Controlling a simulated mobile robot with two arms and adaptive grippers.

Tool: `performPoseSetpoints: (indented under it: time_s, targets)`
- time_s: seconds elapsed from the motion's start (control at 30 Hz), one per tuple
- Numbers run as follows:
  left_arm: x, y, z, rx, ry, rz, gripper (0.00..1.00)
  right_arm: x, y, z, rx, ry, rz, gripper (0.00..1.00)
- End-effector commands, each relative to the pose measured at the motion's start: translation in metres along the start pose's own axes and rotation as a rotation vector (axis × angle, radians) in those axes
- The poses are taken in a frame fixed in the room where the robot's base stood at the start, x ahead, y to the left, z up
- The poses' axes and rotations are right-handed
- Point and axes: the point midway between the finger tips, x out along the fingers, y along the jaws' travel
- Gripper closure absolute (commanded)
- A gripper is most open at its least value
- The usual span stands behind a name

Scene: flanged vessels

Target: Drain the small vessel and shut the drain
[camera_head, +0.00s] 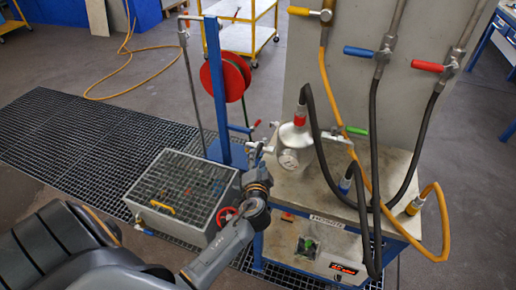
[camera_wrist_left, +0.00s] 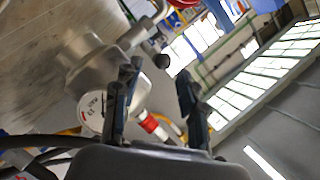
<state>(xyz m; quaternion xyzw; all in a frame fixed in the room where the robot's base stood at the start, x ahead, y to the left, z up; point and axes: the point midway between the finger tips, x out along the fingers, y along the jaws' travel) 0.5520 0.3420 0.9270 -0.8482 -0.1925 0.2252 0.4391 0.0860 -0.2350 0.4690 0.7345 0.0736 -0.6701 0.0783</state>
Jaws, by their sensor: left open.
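My left gripper (camera_head: 258,152) is open and empty, just left of the vessel. In the left wrist view its two dark fingers (camera_wrist_left: 158,98) stand apart, and a black ball knob (camera_wrist_left: 161,62) shows between them, beyond the tips. I cannot tell what lever the knob belongs to, or the drain's position. My right gripper is not in view.
A grated metal box (camera_head: 182,190) with a red handwheel (camera_head: 226,217) stands left of the bench. A blue post carries a red hose reel (camera_head: 226,80) behind my left gripper. Black and yellow hoses hang close on the vessel's right, below yellow, blue and red valve handles.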

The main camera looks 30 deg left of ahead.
Motion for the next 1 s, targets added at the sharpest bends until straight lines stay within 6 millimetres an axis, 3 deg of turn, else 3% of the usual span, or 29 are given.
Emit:
performPoseSetpoints:
  time_s: [0.1,0.3,0.77,0.97,1.0]
  targets:
    - [0.023,-0.002,-0.001,0.002,-0.001,-0.002,0.58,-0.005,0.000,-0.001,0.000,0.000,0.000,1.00]
    - [0.048,-0.001,0.000,0.000,-0.001,-0.001,0.58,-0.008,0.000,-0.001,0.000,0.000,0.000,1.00]
    - [0.058,0.000,0.001,-0.001,-0.001,0.000,0.58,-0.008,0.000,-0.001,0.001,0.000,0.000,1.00]
    - [0.058,0.000,0.001,-0.001,-0.001,0.000,0.99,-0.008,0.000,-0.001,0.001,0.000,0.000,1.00]
    - [0.058,0.000,0.001,-0.001,-0.001,0.000,1.00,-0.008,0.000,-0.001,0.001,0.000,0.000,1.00]
